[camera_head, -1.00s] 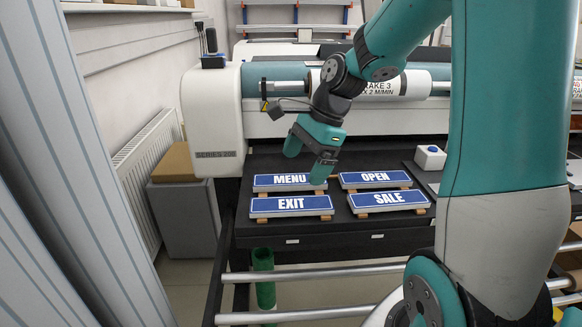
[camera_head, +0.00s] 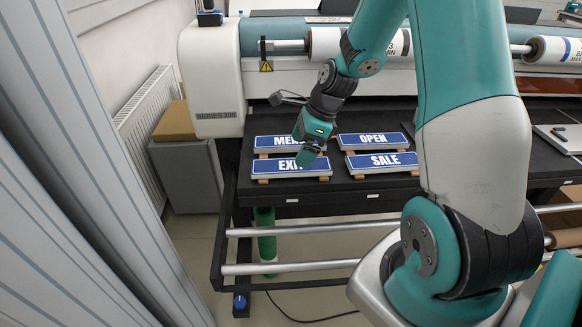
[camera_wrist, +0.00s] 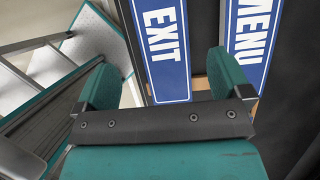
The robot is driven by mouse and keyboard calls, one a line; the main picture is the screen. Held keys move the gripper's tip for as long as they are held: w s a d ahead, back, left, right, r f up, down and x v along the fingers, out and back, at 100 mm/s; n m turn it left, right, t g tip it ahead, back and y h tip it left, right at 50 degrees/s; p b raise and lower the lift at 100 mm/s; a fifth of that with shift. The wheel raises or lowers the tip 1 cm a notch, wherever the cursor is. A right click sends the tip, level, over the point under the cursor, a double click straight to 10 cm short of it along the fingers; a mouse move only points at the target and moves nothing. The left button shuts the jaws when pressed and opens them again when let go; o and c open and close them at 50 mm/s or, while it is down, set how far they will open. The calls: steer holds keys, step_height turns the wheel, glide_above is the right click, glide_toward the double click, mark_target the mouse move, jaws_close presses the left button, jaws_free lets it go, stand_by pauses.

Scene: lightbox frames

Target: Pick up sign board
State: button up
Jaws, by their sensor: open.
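Several blue sign boards with white letters lie on the black table (camera_head: 340,187), raised on small wooden blocks. EXIT (camera_head: 268,166) is front left, MENU (camera_head: 268,143) behind it, OPEN (camera_head: 362,140) back right and SALE (camera_head: 385,161) front right. My gripper (camera_head: 309,158) is over the right part of EXIT and hides its last letters and the end of MENU. In the wrist view my gripper (camera_wrist: 163,78) is open and empty. EXIT (camera_wrist: 166,50) shows between its fingers and MENU (camera_wrist: 250,45) lies beyond the right finger. Whether the fingers touch EXIT I cannot tell.
A large white printer (camera_head: 215,90) with a roll (camera_head: 325,43) stands behind the table. Metal rails (camera_head: 295,268) run below the front edge, with a green tube (camera_head: 266,235) beside them. A grey cabinet (camera_head: 185,175) stands left.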

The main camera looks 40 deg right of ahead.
mark_target(292, 165)
steer(key=x, duration=0.5)
steer(key=shift+w+d+f, duration=0.1)
steer(key=shift+w+f, duration=0.05)
steer(key=shift+f, duration=0.05)
steer(key=c, duration=1)
